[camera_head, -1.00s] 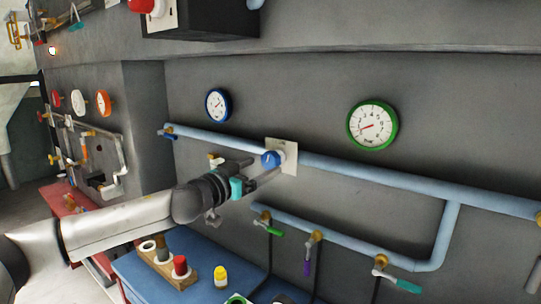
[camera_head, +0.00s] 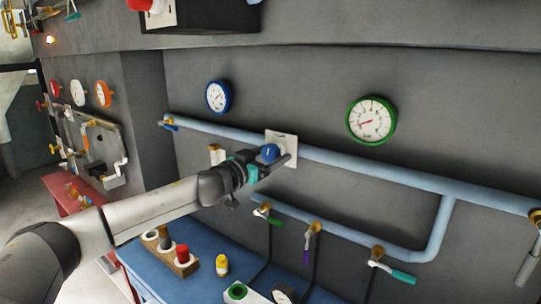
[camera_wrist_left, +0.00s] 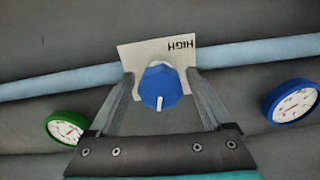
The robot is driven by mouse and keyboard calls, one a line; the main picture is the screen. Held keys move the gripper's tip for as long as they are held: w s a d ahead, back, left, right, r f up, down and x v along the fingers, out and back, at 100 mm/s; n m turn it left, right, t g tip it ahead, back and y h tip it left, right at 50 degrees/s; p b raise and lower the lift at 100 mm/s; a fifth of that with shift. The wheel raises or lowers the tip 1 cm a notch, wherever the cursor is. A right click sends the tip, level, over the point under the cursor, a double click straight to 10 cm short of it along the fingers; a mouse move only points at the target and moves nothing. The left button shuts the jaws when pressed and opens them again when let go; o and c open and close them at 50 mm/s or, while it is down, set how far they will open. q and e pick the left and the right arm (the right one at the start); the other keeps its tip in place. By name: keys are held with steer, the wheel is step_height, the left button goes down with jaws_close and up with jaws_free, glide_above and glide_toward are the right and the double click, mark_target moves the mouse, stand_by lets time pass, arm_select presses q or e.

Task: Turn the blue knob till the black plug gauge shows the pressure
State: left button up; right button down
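The blue knob (camera_head: 269,152) sits on a white plate (camera_head: 289,140) on the grey wall, in front of the light blue pipe. In the left wrist view the knob (camera_wrist_left: 161,88) has a white mark pointing down, and its plate reads "HIGH" upside down. My left gripper (camera_head: 274,161) reaches the knob; in the wrist view its open fingers (camera_wrist_left: 162,92) stand on either side of it, with a gap seeming to remain. My right gripper is out of view.
A blue gauge (camera_head: 218,97) and a green gauge (camera_head: 371,120) hang on the wall. Below are valves with green (camera_head: 275,218), purple (camera_head: 307,256) and teal (camera_head: 403,277) handles. A wooden rack of plugs (camera_head: 183,268) and a yellow plug (camera_head: 222,265) stand on the blue bench.

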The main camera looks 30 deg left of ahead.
arm_select(q)
steer(key=c, duration=1.2)
steer(key=shift+c, duration=0.2)
steer(key=shift+m, duration=0.3)
steer(key=m+p, duration=0.2)
steer(key=m, duration=0.4)
steer(key=shift+a+r, duration=0.1)
steer(key=shift+r, duration=0.05)
steer(key=m+p, duration=0.2)
steer(key=m, duration=0.4)
steer(key=m+p, duration=0.1)
steer(key=m, duration=0.3)
steer(key=shift+a+r, duration=0.1)
steer(key=m, duration=0.3)
steer(key=shift+m, duration=0.4)
steer(key=m+p, duration=0.1)
steer(key=m, duration=0.5)
steer(key=shift+r, duration=0.1)
steer(key=shift+m, duration=0.4)
